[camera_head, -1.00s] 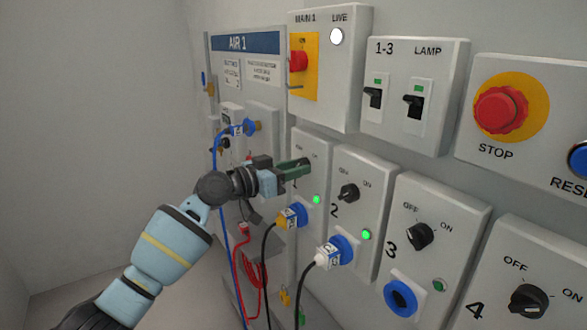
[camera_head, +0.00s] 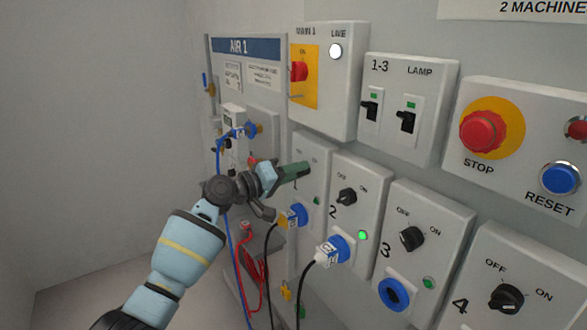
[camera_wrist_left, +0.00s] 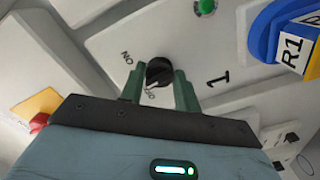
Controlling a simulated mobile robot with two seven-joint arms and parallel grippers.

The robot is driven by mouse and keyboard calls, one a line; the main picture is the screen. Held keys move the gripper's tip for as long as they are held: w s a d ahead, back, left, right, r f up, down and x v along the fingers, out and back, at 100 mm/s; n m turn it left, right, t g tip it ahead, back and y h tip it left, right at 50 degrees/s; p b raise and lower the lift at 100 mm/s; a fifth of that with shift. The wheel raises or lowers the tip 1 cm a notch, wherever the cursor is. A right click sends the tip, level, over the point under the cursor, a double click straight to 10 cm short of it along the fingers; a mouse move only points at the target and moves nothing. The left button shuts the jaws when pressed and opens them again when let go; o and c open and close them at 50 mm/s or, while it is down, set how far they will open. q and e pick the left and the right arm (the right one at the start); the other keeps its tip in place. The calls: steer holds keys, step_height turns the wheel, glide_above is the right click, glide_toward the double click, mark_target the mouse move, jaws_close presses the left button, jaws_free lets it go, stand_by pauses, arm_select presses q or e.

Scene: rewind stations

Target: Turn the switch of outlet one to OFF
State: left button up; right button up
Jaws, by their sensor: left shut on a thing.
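The outlet one panel (camera_head: 311,158) is a pale box at the left end of the lower row. My left gripper (camera_head: 304,168) is at its upper part, and its green fingers hide the switch in the head view. In the left wrist view the black round switch (camera_wrist_left: 158,71) sits between the two green fingertips (camera_wrist_left: 158,85), which are shut on it. Its white mark points toward the partly hidden OFF label, away from ON. The outlet's lamp (camera_head: 317,201) looks dark green, unlit. My right gripper is in neither view.
A blue plug (camera_head: 297,215) with a black cable is below my gripper. Outlet two (camera_head: 346,196) stands close on the right, its lamp (camera_head: 363,235) lit green. The main switch box (camera_head: 341,80) is above. The AIR 1 panel (camera_head: 262,70) is behind on the left.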

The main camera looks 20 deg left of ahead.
arm_select(q)
steer(key=shift+r+n+p, duration=0.1)
steer(key=shift+n+p, duration=1.25)
steer(key=shift+n, duration=2.35)
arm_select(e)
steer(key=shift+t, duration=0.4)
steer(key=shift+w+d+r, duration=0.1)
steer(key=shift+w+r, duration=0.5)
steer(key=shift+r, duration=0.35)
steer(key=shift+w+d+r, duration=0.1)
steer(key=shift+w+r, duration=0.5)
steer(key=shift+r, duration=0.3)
arm_select(q)
steer(key=o, duration=1)
steer(key=v, duration=0.7)
steer(key=shift+s+a, duration=0.25)
steer(key=shift+s, duration=0.1)
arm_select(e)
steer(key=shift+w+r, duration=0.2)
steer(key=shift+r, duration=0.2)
